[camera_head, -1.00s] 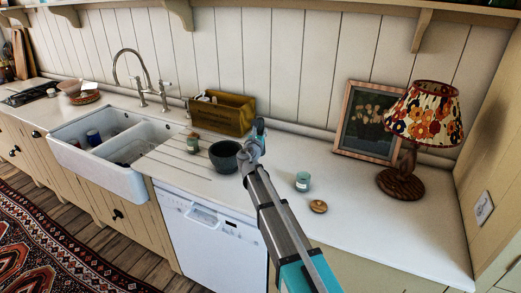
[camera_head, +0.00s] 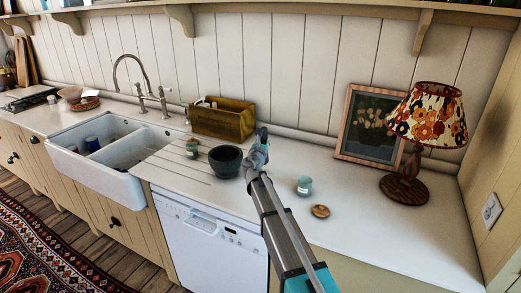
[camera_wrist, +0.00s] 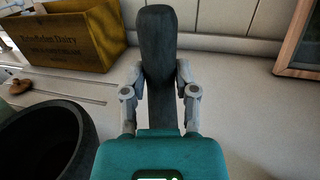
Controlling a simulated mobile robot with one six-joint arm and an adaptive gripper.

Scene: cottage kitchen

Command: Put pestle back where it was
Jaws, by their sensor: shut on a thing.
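The pestle is a dark grey stone rod (camera_wrist: 158,60). In the wrist view it stands lengthwise between the two fingers of my gripper (camera_wrist: 160,92), which are shut on it. The dark mortar (camera_head: 226,162) stands on the white worktop, just left of my gripper (camera_head: 259,157) in the head view. In the wrist view part of the mortar's rim (camera_wrist: 78,118) shows at the lower left, beside the pestle and apart from it. The pestle's lower part is hidden behind my gripper. In the head view my arm covers most of the pestle.
A wooden crate (camera_head: 222,125) stands behind the mortar. A small jar (camera_head: 192,148) is to its left. A pale blue candle jar (camera_head: 304,186) and a round wooden lid (camera_head: 320,211) lie right of my arm. A lamp (camera_head: 404,189) and framed picture (camera_head: 346,150) stand farther right.

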